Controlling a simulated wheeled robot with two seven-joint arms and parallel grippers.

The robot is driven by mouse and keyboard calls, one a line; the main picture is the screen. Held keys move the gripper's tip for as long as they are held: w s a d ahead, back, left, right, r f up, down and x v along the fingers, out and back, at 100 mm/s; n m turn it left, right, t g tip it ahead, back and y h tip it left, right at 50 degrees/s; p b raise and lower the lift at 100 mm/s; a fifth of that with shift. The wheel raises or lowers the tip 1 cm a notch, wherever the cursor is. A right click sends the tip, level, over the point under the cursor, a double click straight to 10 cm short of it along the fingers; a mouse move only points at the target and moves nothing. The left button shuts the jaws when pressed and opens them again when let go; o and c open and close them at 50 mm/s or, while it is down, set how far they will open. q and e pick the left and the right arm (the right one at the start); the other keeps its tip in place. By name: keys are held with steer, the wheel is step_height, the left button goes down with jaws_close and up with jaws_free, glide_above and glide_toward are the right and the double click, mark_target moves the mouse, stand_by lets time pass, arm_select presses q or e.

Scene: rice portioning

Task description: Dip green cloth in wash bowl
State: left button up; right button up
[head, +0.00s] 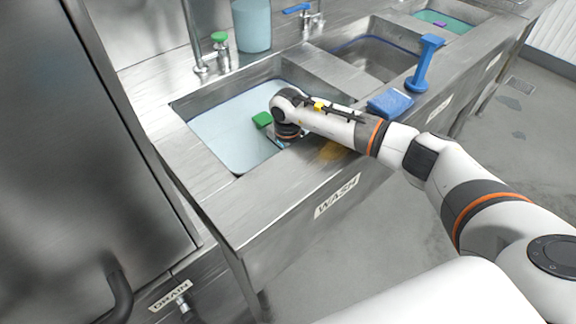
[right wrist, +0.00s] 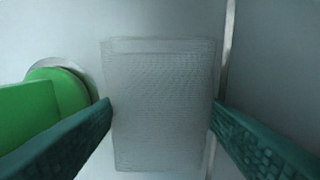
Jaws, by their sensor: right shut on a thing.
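The wash bowl (head: 230,97) is the left steel sink above the WASH label, filled with pale blue liquid. My right gripper (head: 280,141) reaches down into the bowl, its tips mostly hidden behind my wrist in the head view. In the right wrist view my right gripper (right wrist: 163,112) has its teal fingers on either side of a pale grey-green woven cloth (right wrist: 160,85) and is shut on it. The cloth is flat and rectangular, and its colour looks washed out there. My left gripper is not in view.
A green thing (head: 262,119) is in the bowl, left of my wrist. A blue sponge (head: 389,103) and blue brush (head: 426,62) are on the front ledge to the right. A blue container (head: 251,25) stands behind. Two more sinks continue to the right.

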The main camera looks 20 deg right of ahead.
step_height(320, 180, up, 23)
steer(key=p, duration=1.2)
steer(key=shift+p, duration=0.35)
